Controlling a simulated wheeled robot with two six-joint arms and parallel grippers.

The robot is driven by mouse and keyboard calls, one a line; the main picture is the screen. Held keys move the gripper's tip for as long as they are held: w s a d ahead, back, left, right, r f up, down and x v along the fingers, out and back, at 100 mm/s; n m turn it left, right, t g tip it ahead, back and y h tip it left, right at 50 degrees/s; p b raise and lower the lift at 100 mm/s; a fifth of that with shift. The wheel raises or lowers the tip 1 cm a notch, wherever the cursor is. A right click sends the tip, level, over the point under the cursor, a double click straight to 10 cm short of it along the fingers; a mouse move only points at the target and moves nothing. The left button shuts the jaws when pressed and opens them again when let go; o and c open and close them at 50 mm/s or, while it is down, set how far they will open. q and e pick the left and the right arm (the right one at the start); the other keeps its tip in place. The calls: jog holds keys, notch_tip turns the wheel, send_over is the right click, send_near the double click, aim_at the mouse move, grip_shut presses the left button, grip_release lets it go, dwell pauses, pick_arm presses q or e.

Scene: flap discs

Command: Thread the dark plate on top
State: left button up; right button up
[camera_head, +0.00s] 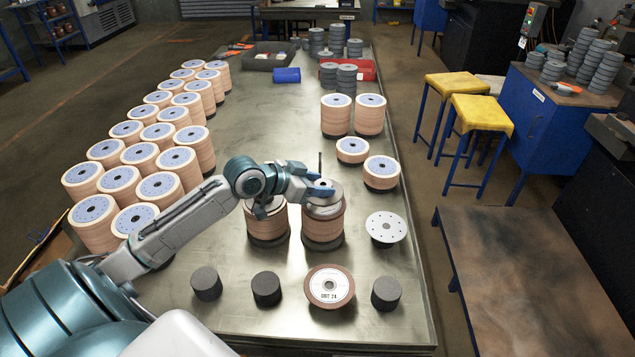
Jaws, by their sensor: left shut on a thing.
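My left gripper (318,184) reaches in from the left and is shut over the right of two tan flap-disc stacks near the middle of the table. A dark grey plate (324,201) shows at its fingers, level over the top of this stack (322,226). A thin upright rod (320,161) rises just behind the fingertips. I cannot tell whether the plate rests on the stack or is slightly above it. The left stack (268,225) is partly hidden under my wrist. My right gripper is not in view.
A white perforated disc (386,227) sits to the right. In front are a brown labelled disc (329,300) and dark cylinders (206,284), (267,288), (386,293). Rows of tan stacks (178,168) line the left edge. More stacks (369,115) stand behind. The table (270,130) is clear at centre back.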

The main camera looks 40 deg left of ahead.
pick_arm(q)
jog(key=shift+f, duration=0.3)
dwell(0.4)
jog(key=shift+f, duration=0.15)
jog(key=shift+f+b, duration=0.95)
jog(key=shift+f, duration=0.15)
jog(key=o, duration=1.4)
jog(key=shift+c, duration=0.2)
jog(key=shift+s+a, duration=0.1)
jog(key=shift+s, duration=0.05)
